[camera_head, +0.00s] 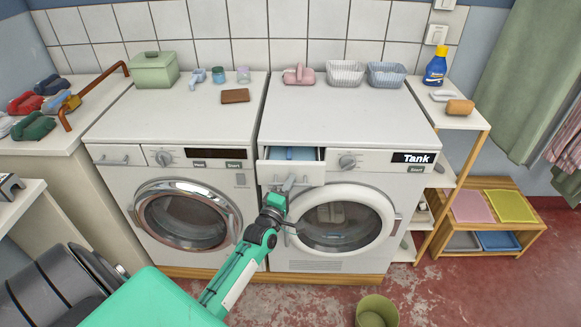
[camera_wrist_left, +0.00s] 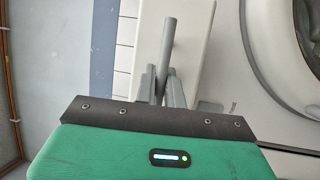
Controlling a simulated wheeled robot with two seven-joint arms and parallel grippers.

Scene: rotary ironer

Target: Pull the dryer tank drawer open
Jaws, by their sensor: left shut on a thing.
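The dryer (camera_head: 345,110) is the right-hand machine, with "Tank" on its display. Its tank drawer (camera_head: 290,172) at the top left of the front stands out from the body, and a light blue inside (camera_head: 293,154) shows above the drawer front. My left gripper (camera_head: 287,186) is at the drawer front, shut on the drawer handle. In the left wrist view the grey handle bar (camera_wrist_left: 168,45) runs between the two fingers (camera_wrist_left: 160,88), against the pale drawer front (camera_wrist_left: 192,50). The fingers partly hide the handle. My right gripper is not in view.
The round dryer door (camera_head: 395,215) is shut, just right of my left arm. A washer (camera_head: 180,115) stands to the left. A green bin (camera_head: 376,311) is on the floor in front. A shelf (camera_head: 470,120) with a blue bottle (camera_head: 435,67) stands at the right.

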